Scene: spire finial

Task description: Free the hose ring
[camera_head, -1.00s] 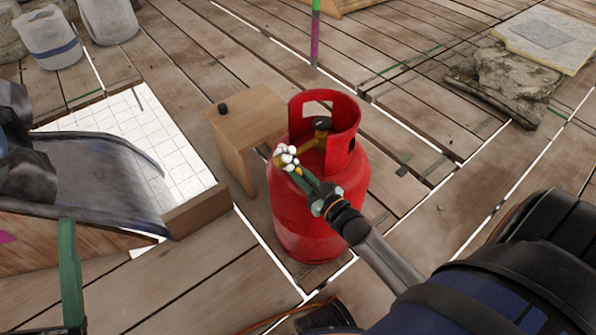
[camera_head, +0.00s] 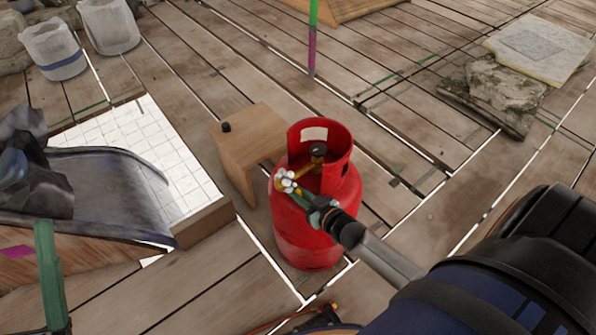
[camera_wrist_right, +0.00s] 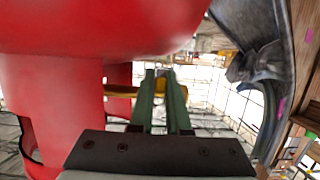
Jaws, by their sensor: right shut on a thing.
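A red gas cylinder (camera_head: 312,230) stands upright on the plank floor, with a collar round its top. A dark valve knob (camera_head: 318,150) and a brass fitting (camera_head: 304,174) show inside the collar. A ring with white knobs (camera_head: 287,181) sits at the fitting's near left end. My right gripper (camera_head: 297,190) has its green fingers shut on this ring. In the right wrist view a yellow part (camera_wrist_right: 160,84) shows between the fingertips; the cylinder fills the left. My left gripper (camera_head: 50,275) shows only a green finger at the lower left, so its opening is unclear.
A small wooden stand (camera_head: 250,140) with a black piece (camera_head: 226,127) is close behind the cylinder. A grey chute with dark rocks (camera_head: 95,190) lies left. A thin orange hose (camera_head: 275,323) lies at the bottom edge. Planks to the right are mostly clear.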

